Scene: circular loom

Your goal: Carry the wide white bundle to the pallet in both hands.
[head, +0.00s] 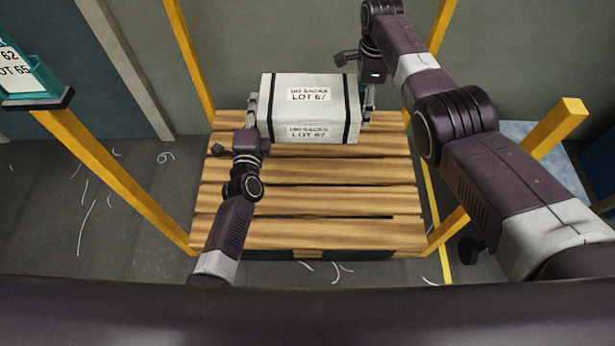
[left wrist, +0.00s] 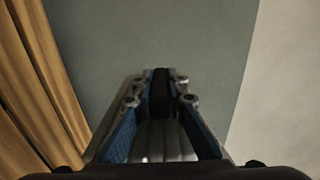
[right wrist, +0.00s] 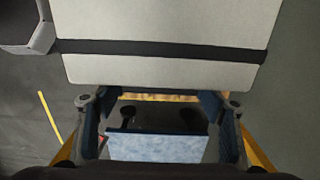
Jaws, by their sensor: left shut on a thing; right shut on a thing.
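The wide white bundle (head: 309,110) has two black straps and labels reading LOT 67. It is level over the back part of the wooden pallet (head: 305,200); I cannot tell whether it touches the slats. My left gripper (head: 252,112) is shut on its left end, and my right gripper (head: 366,106) is shut on its right end. In the left wrist view a pale side of the bundle (left wrist: 285,95) fills the right, with pallet slats (left wrist: 35,90) at left. In the right wrist view the bundle (right wrist: 160,70) with a strap is beyond the fingers (right wrist: 160,108).
Yellow posts (head: 112,178) stand around the pallet, one (head: 555,125) at the right near my right arm. A teal bin with a lot sign (head: 20,75) is at the left. White scraps lie on the grey floor. The pallet's front slats are bare.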

